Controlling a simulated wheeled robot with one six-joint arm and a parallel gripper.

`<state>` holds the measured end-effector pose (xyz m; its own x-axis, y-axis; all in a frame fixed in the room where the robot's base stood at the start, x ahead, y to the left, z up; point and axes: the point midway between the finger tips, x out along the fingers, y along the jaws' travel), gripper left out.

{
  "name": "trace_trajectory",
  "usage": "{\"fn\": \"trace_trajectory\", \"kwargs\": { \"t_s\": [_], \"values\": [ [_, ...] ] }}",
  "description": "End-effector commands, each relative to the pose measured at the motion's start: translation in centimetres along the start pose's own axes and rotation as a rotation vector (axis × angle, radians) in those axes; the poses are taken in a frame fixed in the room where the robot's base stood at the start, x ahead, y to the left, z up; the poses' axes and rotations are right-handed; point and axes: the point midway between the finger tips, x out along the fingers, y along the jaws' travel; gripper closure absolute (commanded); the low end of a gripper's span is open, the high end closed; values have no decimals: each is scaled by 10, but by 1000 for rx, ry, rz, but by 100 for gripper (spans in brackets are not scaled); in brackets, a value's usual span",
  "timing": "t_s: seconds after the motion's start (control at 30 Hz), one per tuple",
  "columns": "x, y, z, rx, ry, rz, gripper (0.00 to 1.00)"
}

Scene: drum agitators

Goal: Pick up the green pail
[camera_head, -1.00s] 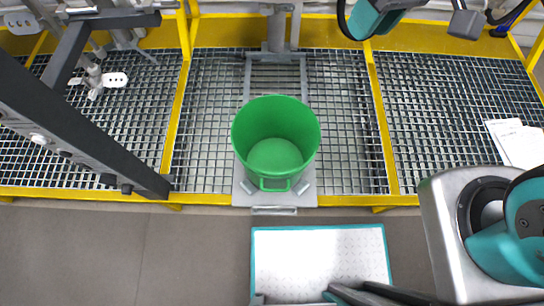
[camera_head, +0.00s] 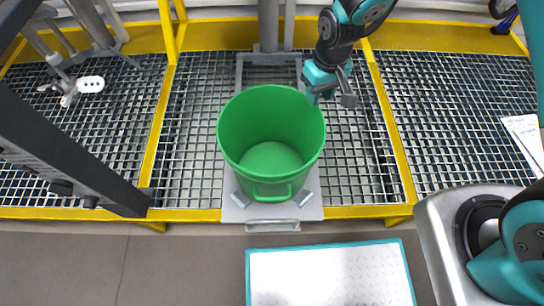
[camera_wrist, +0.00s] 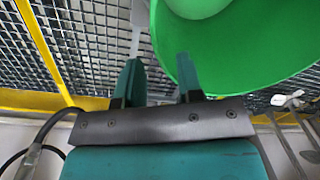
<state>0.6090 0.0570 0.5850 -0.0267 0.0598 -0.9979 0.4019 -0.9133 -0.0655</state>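The green pail (camera_head: 272,180) is round, open-topped and looks empty. It stands upright on a grey metal plate (camera_head: 235,213) at the middle of the head view, with a small handle on its near side. My gripper (camera_head: 326,97) is at the upper right of the pail, close to its rim. In the wrist view the pail (camera_wrist: 240,50) fills the upper right. There my gripper (camera_wrist: 159,72) has its two teal fingers apart with nothing held between them. The right finger overlaps the pail's edge; I cannot tell whether they touch.
Yellow rails (camera_head: 155,140) divide the metal grating around the pail. A dark slanted beam (camera_head: 70,150) stands at the left. A white teal-edged panel (camera_head: 330,275) lies in front. White papers (camera_head: 525,135) are at the right.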

Motion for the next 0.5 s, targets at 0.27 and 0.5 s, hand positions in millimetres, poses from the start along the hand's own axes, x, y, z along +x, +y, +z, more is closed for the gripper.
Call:
{"fn": "trace_trajectory", "kwargs": {
  "t_s": [0.27, 0.5],
  "values": [
    [28, 0, 0, 0, 1, 0, 66],
    [56, 3, 3, 0, -2, 0, 66]
  ]
}}
